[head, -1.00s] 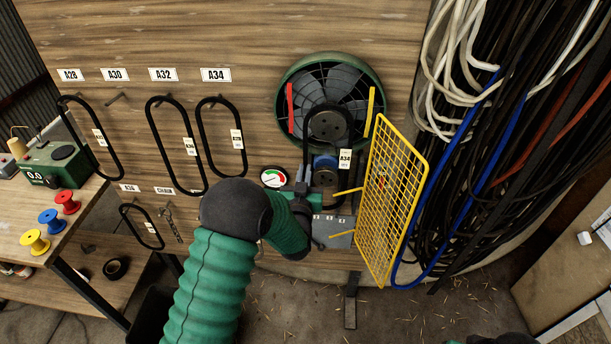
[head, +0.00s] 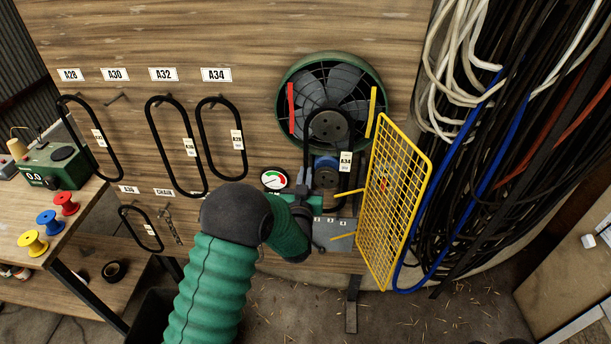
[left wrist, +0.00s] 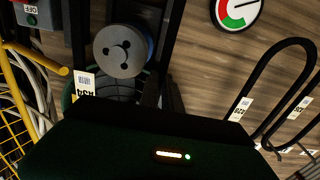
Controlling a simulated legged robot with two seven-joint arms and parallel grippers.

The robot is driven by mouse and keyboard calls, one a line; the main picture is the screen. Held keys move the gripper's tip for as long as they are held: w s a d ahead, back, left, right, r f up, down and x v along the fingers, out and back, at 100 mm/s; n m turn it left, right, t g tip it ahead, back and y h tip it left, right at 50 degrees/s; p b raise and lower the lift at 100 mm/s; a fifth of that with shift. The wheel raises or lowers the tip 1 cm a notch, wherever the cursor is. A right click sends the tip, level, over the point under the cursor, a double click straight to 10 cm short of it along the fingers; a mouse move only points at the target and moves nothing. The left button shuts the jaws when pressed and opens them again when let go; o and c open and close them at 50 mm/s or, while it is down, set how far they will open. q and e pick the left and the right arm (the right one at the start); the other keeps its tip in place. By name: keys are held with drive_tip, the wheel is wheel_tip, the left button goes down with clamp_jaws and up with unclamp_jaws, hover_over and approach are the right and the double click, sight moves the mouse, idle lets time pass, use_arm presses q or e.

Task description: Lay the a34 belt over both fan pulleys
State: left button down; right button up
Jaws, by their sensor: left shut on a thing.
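The A34 belt (head: 307,152), black with a white A34 tag, hangs around the large upper fan pulley (head: 328,128). Its two strands run down on either side of the smaller blue-grey lower pulley (head: 325,164). My left gripper (head: 303,182) is shut on the belt beside and below that pulley; its fingers are small and partly hidden. In the left wrist view the lower pulley (left wrist: 121,50) faces me between the dark strands, with the A34 tag (left wrist: 83,85) at left. Whether the belt's low end sits in the lower groove is hidden. My right gripper is out of view.
The yellow mesh guard (head: 393,200) stands swung open right of the pulleys. A gauge (head: 274,179) and a grey switch box (head: 333,228) are close to the gripper. Other belts (head: 173,145) hang at left. Cables hang at far right.

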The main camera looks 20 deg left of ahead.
use_arm(q)
drive_tip(key=c, duration=1.5)
unclamp_jaws()
drive_tip(key=b+v, duration=0.3)
drive_tip(key=v, duration=1.3)
drive_tip(key=shift+s+d+r+b, duration=0.1)
drive_tip(key=shift+s+d+b, duration=0.05)
drive_tip(key=shift+s+b, duration=0.25)
